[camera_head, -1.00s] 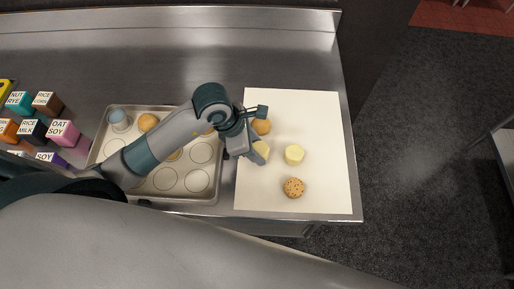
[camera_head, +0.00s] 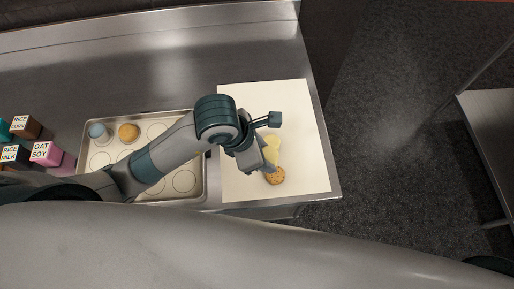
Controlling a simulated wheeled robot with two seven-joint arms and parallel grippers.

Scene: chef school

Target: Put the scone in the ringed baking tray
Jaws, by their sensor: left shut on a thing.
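My left gripper (camera_head: 267,160) is over the white sheet, at the right of the ringed baking tray. It is shut on a pale yellow round piece (camera_head: 269,156), which its fingers partly hide; I cannot tell for sure that this is the scone. A second pale yellow piece (camera_head: 273,142) shows just behind it. A speckled brown cookie (camera_head: 276,177) lies on the sheet just in front of the fingers. The ringed baking tray (camera_head: 202,190) holds a golden bun (camera_head: 129,132) and a pale blue cup (camera_head: 97,131) in its back row. My left arm hides part of the tray. My right gripper is out of view.
The white sheet (camera_head: 300,115) lies near the right end of the steel counter (camera_head: 150,70). Cartons, among them a pink one (camera_head: 46,152), stand left of the tray. Several printed rings are bare. The counter behind the tray is clear.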

